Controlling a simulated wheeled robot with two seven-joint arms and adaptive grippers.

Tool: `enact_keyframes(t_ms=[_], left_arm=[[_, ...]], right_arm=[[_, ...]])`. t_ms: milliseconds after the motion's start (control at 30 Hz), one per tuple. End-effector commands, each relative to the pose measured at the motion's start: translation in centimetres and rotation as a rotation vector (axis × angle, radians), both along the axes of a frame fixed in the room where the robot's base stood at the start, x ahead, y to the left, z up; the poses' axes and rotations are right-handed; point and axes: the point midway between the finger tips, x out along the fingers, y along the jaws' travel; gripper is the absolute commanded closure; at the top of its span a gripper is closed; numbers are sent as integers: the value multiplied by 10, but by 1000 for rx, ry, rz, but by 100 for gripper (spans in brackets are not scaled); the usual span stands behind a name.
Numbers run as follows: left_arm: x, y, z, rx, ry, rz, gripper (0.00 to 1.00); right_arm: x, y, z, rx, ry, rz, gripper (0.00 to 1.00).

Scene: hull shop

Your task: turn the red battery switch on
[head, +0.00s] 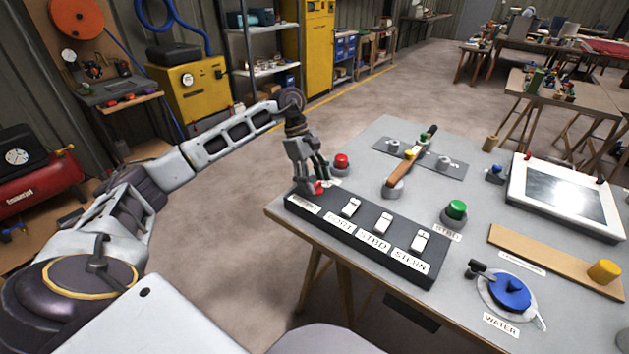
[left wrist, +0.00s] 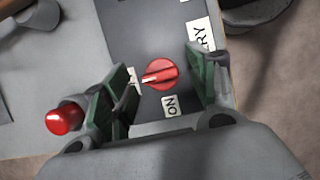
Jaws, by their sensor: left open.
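The red battery switch (left wrist: 160,74) is a round red knob on a dark panel in the left wrist view. Its white pointer mark faces left, toward a label mostly hidden by a finger; the "ON" label (left wrist: 170,104) lies below the knob. My left gripper (left wrist: 164,78) is open, with one green-padded finger on each side of the knob; gaps show between pads and knob. In the head view the left gripper (head: 312,186) points down over the left end of the dark switch panel (head: 376,248), and only a little of the red knob (head: 318,188) shows. My right gripper is not in view.
A red button (head: 341,161) stands close behind the gripper, and beside it in the left wrist view (left wrist: 64,119). White rocker switches (head: 384,223) line the panel to the right. A lever with a wooden handle (head: 403,169), green button (head: 456,210) and blue valve (head: 510,291) stand farther right.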

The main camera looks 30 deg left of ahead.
Motion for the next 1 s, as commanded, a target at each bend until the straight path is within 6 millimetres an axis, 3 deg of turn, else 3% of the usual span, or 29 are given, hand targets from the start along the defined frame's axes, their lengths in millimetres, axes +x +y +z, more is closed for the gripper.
enact_keyframes(t_ms=[367, 700, 1000], left_arm=[[0, -1, -3, 1, 0, 0, 41], [0, -1, -2, 1, 0, 0, 85], [0, -1, -2, 1, 0, 16, 87]], right_arm=[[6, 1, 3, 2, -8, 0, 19], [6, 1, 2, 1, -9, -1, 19], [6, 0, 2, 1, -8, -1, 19]])
